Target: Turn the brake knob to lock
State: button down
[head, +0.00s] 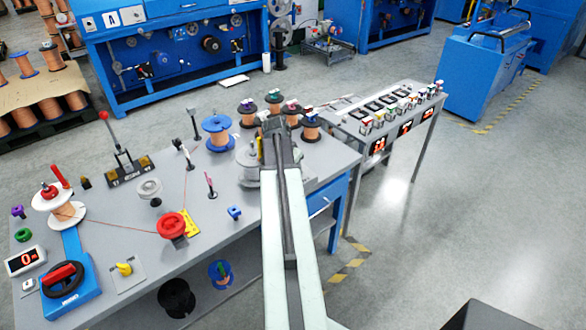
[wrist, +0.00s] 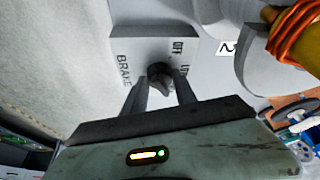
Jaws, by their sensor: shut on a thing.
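The brake knob (wrist: 159,70) is a small dark knob on a pale plate (wrist: 150,46) in the wrist view. The plate is lettered BRAKE on one side and OFF and a partly hidden word starting LO on the other. My gripper (wrist: 160,88) is shut on the knob, one finger on each side of it. The fingers cover part of the knob, so its exact pointing direction is hard to tell. In the head view my gripper (head: 272,140) is over the far right part of the grey bench (head: 225,190), and my arm hides the knob.
A white-flanged spool (head: 247,165) stands close left of my gripper, and several copper spools (head: 310,127) stand behind. A blue spool (head: 216,133) and red wheel (head: 171,226) stand farther left.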

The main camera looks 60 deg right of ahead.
dwell(0.3)
jog(key=c, duration=1)
grip_release()
jog(key=shift+r, duration=0.1)
jog(key=p+v, duration=0.7)
jog(key=shift+a+r, duration=0.15)
jog(key=shift+r, duration=0.15)
